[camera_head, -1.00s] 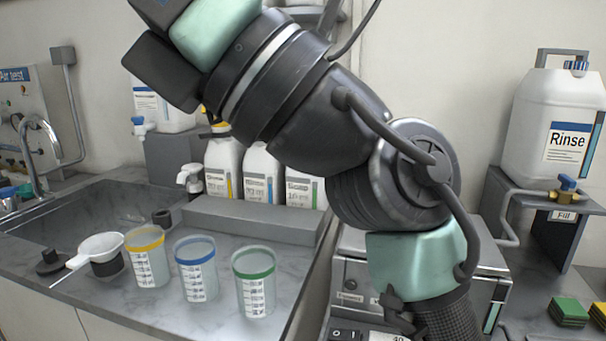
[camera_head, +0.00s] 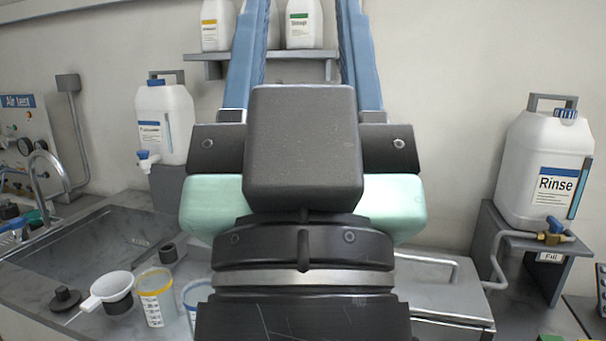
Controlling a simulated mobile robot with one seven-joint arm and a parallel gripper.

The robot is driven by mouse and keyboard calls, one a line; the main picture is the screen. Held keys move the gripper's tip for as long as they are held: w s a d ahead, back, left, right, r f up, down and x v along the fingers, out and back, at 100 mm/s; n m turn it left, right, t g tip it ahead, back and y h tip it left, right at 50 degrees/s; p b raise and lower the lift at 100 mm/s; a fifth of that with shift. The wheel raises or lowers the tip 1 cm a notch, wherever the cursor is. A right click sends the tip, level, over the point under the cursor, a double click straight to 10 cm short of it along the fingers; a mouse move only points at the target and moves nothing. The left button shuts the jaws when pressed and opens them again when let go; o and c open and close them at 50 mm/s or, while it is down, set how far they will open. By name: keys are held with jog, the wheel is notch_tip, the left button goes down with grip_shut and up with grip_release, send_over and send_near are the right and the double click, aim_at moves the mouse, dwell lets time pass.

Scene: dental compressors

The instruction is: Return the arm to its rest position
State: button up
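My gripper (camera_head: 304,12) is in the middle of the camera_head view and points upward. Its two long blue fingers stand well apart, with wall, shelf and a bottle visible between them. Their tips reach the top edge of the picture. I see nothing held between them, so it is open and empty as far as it shows. My dark wrist and pale green hand part fill the lower middle and hide much of the worktop behind.
A white Rinse canister (camera_head: 541,170) stands on a grey stand at right. Another canister (camera_head: 166,125) stands at left. A wall shelf (camera_head: 290,55) with bottles is behind my fingers. Left are the sink (camera_head: 90,245), a strainer (camera_head: 110,287) and a yellow-rimmed cup (camera_head: 155,290).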

notch_tip(320, 180, up, 15)
jog(key=p, duration=1.2)
jog(key=shift+f, duration=0.15)
